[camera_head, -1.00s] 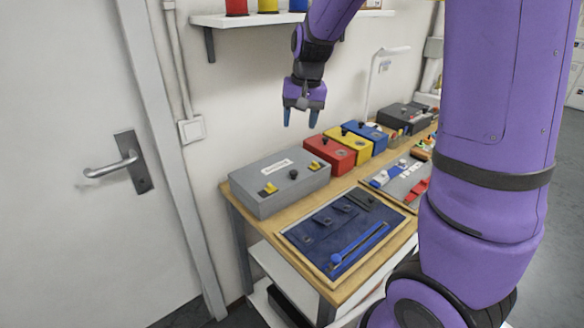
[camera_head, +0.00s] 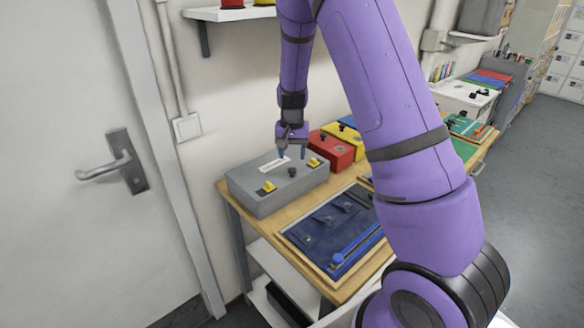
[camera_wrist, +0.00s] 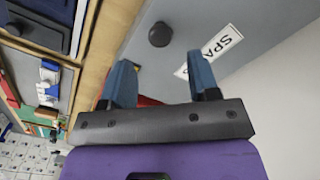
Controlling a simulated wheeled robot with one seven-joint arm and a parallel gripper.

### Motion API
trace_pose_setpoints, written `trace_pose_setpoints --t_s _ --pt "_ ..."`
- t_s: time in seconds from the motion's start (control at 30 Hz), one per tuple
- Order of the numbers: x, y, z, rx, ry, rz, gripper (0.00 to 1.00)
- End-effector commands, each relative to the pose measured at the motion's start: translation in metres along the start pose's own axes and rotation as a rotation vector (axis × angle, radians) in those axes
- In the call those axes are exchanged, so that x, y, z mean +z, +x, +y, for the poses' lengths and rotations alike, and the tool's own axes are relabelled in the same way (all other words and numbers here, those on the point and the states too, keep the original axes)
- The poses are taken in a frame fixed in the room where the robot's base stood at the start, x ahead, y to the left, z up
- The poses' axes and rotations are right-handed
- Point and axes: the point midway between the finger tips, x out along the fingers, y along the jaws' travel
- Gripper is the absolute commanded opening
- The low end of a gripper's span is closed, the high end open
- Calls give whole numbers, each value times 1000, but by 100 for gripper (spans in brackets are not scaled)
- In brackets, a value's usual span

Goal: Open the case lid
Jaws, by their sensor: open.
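The grey case (camera_head: 258,200) stands at the left end of the wooden table with its lid (camera_head: 308,178) shut. The lid carries a black round knob (camera_head: 292,172), a white label and two yellow latches, at left (camera_head: 267,187) and right (camera_head: 313,162). My gripper (camera_head: 291,156) is above the rear part of the lid, pointing down, behind the knob. In the wrist view my gripper (camera_wrist: 163,85) is open with nothing between its two blue fingers. The knob (camera_wrist: 160,34) lies ahead of the fingertips there, apart from them, and the label (camera_wrist: 212,50) is near the right finger.
A red box (camera_head: 335,152) and a yellow box (camera_head: 347,137) stand right of the case. A blue mat in a wooden-edged tray (camera_head: 290,240) lies in front. A shelf (camera_head: 228,14) hangs on the wall above. The door is at left.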

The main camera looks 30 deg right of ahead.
Motion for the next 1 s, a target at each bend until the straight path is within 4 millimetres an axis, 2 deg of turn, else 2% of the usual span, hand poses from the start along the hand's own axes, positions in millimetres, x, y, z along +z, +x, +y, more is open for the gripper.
trace_pose_setpoints --t_s 0.1,0.3,0.5,0.77,1.0 --pt "0 22 0 2 0 -2 55" --pt "0 47 0 1 0 -1 55" --pt "0 57 0 0 0 0 55" --pt "0 57 0 0 0 0 55" --pt "0 57 0 -1 0 0 0"
